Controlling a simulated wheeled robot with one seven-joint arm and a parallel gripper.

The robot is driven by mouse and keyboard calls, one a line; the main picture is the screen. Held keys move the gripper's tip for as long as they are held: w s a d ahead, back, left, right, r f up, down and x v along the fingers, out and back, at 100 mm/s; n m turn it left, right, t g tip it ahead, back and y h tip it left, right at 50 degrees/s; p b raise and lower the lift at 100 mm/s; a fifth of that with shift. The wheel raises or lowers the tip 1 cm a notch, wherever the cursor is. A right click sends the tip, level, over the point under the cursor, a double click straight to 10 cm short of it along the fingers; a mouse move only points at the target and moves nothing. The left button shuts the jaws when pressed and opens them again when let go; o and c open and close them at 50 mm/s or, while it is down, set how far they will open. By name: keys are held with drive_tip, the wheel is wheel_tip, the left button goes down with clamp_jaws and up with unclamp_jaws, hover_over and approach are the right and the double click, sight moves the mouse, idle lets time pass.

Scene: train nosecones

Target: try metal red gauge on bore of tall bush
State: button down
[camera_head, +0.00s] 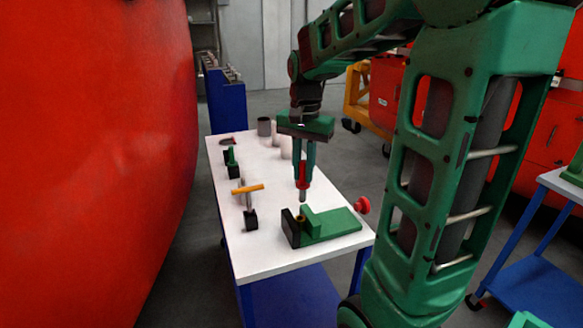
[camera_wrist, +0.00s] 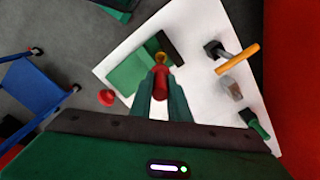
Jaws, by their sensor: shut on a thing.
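My gripper (camera_head: 303,172) points down over the white table and is shut on the red gauge (camera_head: 303,183). The gauge hangs upright, with a grey metal tip below its red body. In the wrist view the gauge (camera_wrist: 160,80) sits between my fingers (camera_wrist: 162,103). A small brass-coloured bush (camera_head: 300,216) stands in the green and black fixture (camera_head: 331,224), just below the tip. In the wrist view the bush (camera_wrist: 160,57) shows just past the gauge's end. The tip looks apart from the bush in the head view. I cannot see into the bore.
An orange-handled tool (camera_head: 247,189) and a green-handled tool (camera_head: 232,157) stand on the left of the white table (camera_head: 272,255). Grey cylinders (camera_head: 264,127) stand at the back. A large red body (camera_head: 90,150) rises left of the table.

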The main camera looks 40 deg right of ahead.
sight(301, 185)
drive_tip(key=shift+w+a, duration=0.1)
drive_tip(key=shift+a, duration=0.25)
drive_tip(key=shift+f, duration=2.75)
drive_tip(key=shift+f, duration=0.35)
drive_tip(key=shift+r, duration=0.15)
drive_tip(key=shift+r, duration=2.85)
